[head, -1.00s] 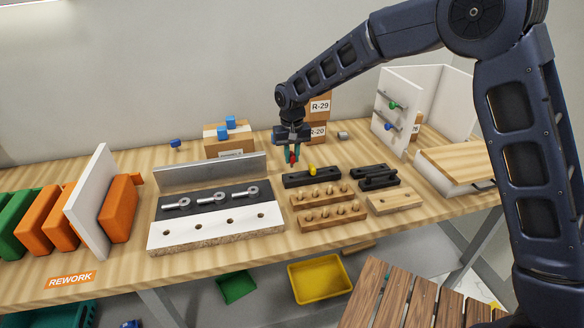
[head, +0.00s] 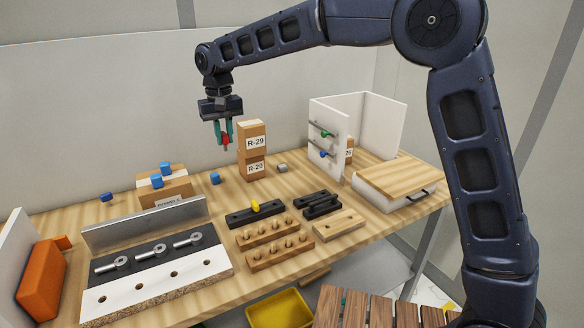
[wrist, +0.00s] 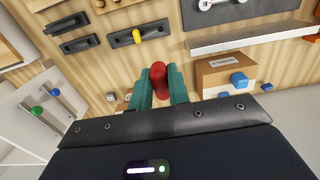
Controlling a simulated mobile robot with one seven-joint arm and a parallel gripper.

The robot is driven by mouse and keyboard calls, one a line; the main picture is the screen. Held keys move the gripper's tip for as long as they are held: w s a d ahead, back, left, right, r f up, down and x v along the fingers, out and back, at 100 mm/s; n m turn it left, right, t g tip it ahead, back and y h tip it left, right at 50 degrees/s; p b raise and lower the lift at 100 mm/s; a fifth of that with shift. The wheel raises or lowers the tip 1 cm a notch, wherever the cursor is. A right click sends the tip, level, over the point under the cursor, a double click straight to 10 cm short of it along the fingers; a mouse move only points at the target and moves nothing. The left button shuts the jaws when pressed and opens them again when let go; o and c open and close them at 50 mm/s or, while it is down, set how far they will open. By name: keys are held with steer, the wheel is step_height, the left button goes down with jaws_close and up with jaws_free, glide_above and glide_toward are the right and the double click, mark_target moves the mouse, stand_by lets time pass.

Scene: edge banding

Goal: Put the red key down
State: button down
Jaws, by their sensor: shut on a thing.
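The red key (head: 226,143) is between the fingertips of my gripper (head: 224,136), above the back of the table. In the wrist view the red key (wrist: 158,78) shows between the two teal fingers of my gripper (wrist: 158,86), which are shut on it. Only its red part shows clearly. A black holder (head: 238,217) with a yellow key (head: 255,207) in it lies below and to the right, apart from the held key.
Stacked cartons (head: 252,150) stand just right of my gripper. A carton (head: 163,190) with blue blocks stands to the left. A white cabinet (head: 328,138) with green and blue knobs is further right. Wooden peg racks (head: 281,254) lie at the front. Bare tabletop shows between the cartons and black holder.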

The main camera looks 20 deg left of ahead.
mark_target(224, 133)
step_height(224, 133, up, 6)
steer(key=shift+w+f, duration=0.15)
steer(key=shift+f, duration=0.1)
steer(key=w+m, duration=0.5)
steer(key=w, duration=1.3)
steer(key=w+d+m, duration=0.3)
steer(key=w, duration=0.6)
steer(key=w+d+m, duration=0.3)
steer(key=w+d, duration=0.1)
steer(key=w, duration=0.5)
steer(key=w+d+m, duration=0.3)
steer(key=w, duration=0.6)
step_height(224, 133, down, 33)
steer(key=shift+s+f, duration=0.1)
steer(key=shift+f, duration=0.1)
steer(key=shift+f, duration=0.2)
steer(key=c, duration=1.3)
jaws_free()
steer(key=shift+c, duration=0.2)
steer(key=shift+r, duration=0.1)
